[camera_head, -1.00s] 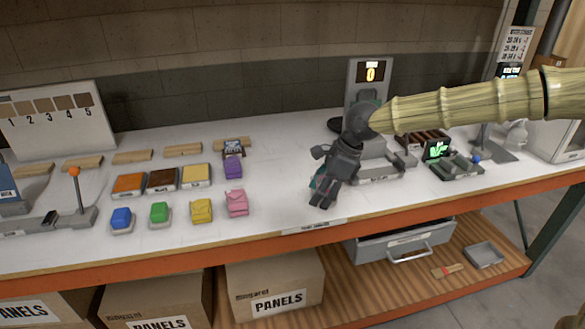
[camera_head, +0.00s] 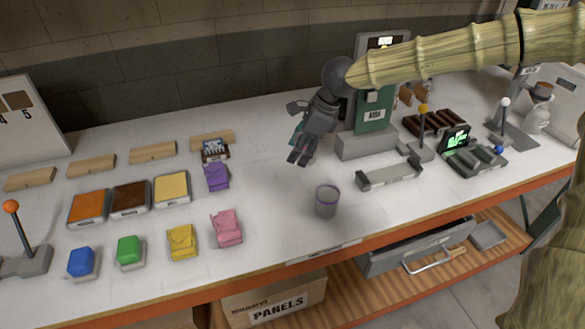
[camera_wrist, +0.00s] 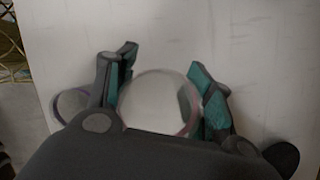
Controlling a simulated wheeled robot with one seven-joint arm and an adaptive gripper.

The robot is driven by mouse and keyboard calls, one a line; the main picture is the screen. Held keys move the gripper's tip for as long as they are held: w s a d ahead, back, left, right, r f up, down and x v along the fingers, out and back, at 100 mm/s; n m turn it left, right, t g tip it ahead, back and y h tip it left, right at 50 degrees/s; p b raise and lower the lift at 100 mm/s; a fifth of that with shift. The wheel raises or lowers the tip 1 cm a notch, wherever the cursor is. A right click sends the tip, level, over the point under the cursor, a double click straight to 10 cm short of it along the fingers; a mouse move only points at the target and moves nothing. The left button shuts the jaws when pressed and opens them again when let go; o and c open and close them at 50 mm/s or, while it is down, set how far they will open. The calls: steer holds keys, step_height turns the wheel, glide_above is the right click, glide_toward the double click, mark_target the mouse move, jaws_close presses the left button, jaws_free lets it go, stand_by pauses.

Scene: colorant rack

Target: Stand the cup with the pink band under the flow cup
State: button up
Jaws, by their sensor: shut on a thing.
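In the wrist view my gripper (camera_wrist: 163,88) is shut on a pale cup (camera_wrist: 155,103) with a pinkish rim, seen from above between the teal finger pads. In the head view my gripper (camera_head: 298,158) hangs over the white bench, left of the green device, and hides the held cup. A second cup with a purple band (camera_head: 327,203) stands upright on the bench in front of it. It also shows in the wrist view (camera_wrist: 72,104), left of my fingers. A pale vessel (camera_head: 537,116) is at the far right; I cannot tell whether it is the flow cup.
Dark racks and a unit with a lit green screen (camera_head: 456,140) are farther right. Coloured blocks and a purple packet (camera_head: 217,177) lie left. Bench around the purple-banded cup is clear.

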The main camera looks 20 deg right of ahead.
steer(key=f, duration=0.4)
steer(key=shift+w+d+f, duration=0.1)
steer(key=shift+w+f, duration=0.05)
steer(key=shift+w, duration=0.1)
steer(key=shift+s+f+p, duration=0.2)
steer(key=shift+f+p, duration=0.15)
steer(key=shift+f, duration=0.3)
steer(key=shift+w+f, duration=0.1)
steer(key=shift+f, duration=1.45)
steer(key=shift+r, duration=0.1)
steer(key=o, duration=0.5)
steer(key=shift+c, duration=0.2)
steer(key=o, duration=0.4)
